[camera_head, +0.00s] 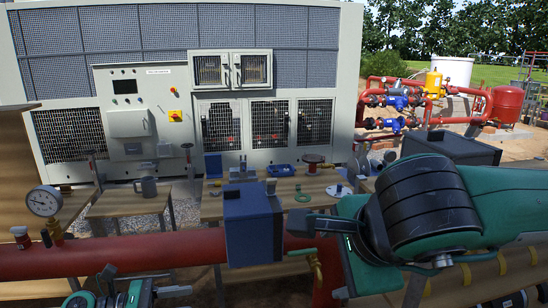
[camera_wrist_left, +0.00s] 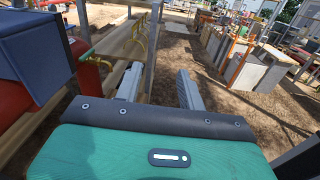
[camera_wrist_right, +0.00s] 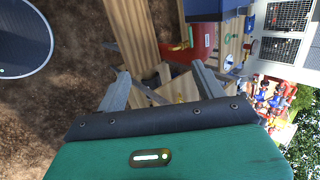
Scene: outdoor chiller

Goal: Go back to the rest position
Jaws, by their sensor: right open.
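My right gripper (camera_wrist_right: 161,72) shows in the right wrist view with its two grey fingers spread and nothing between them. In the head view my green and black right arm reaches in from the right, above the work area. My left gripper (camera_wrist_left: 158,70) shows in the left wrist view with its fingers apart and empty, above brown ground and beside wooden boards. In the head view only green and dark parts of my left arm show at the bottom left edge.
A blue box (camera_head: 252,225) stands by the large red pipe (camera_head: 180,254). A pressure gauge (camera_head: 45,201) rises at the left. A wooden table (camera_head: 230,205) holds several small parts; a smaller table (camera_head: 128,205) bears a grey mug (camera_head: 147,187). The chiller cabinet (camera_head: 140,120) stands behind.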

